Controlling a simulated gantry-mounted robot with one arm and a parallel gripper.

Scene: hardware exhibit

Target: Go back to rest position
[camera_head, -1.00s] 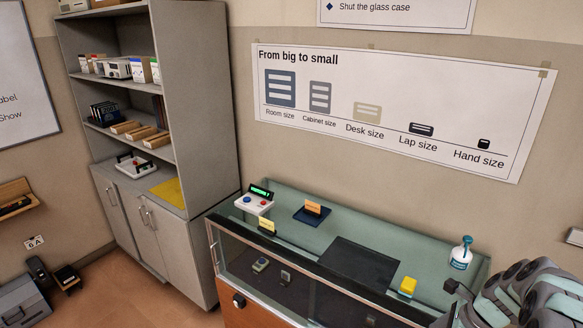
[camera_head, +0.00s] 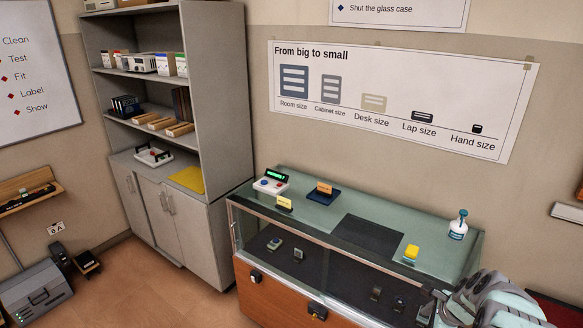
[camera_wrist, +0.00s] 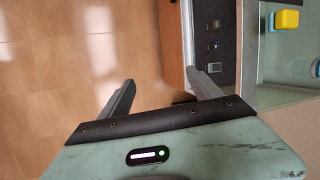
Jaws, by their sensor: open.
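My gripper (camera_wrist: 160,77) shows in the wrist view with its two grey fingers spread apart and nothing between them. It is over or beside the front of the glass display case, with bare floor under the left finger. In the head view, my pale green and grey arm shows at the bottom right corner, in front of the right end of the glass case (camera_head: 345,262). The gripper's fingers are hard to make out there.
On the case top stand a spray bottle (camera_head: 458,225), a yellow block (camera_head: 411,252), a white button box (camera_head: 271,182) and a dark blue stand (camera_head: 323,196). A grey shelf unit (camera_head: 222,110) stands left. The floor (camera_head: 150,285) before it is clear.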

